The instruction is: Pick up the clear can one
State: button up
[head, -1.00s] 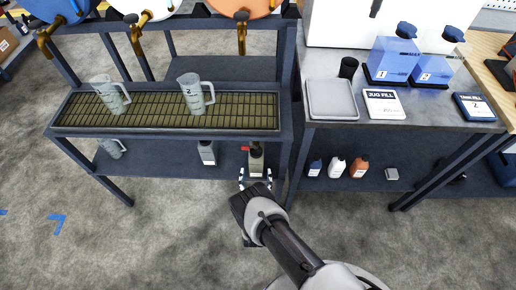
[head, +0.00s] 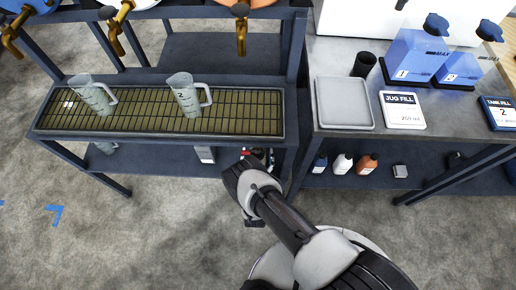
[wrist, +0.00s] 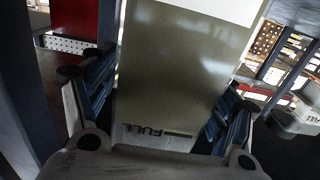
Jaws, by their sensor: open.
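A grey-olive can (wrist: 180,65) with a white upper band and a "FULL" mark, seen upside down, fills the middle of the wrist view. My gripper (wrist: 155,92) is open, with one finger on each side of the can. I cannot tell whether the fingers touch it. In the head view my gripper (head: 257,160) reaches under the rack's front edge at the lower shelf, and my arm and the rack hide most of that can. A second grey can (head: 205,155) stands to its left on the lower shelf, its top hidden. No number shows on either can.
Two jugs (head: 188,95) stand on the drip grate (head: 140,112) above. A rack post (head: 302,150) is close to my gripper's right. Small blue, white and orange bottles (head: 368,163) stand on the right lower shelf. The floor in front is clear.

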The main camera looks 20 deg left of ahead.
jog(key=shift+s, duration=0.15)
jog(key=shift+c, duration=0.3)
jog(key=c, duration=1.5)
jog(key=shift+r, duration=0.15)
jog(key=shift+c, duration=0.2)
jog(key=shift+r, duration=0.15)
jog(key=v, duration=1.8)
jog(key=shift+r, duration=0.2)
jog(key=shift+r, duration=0.1)
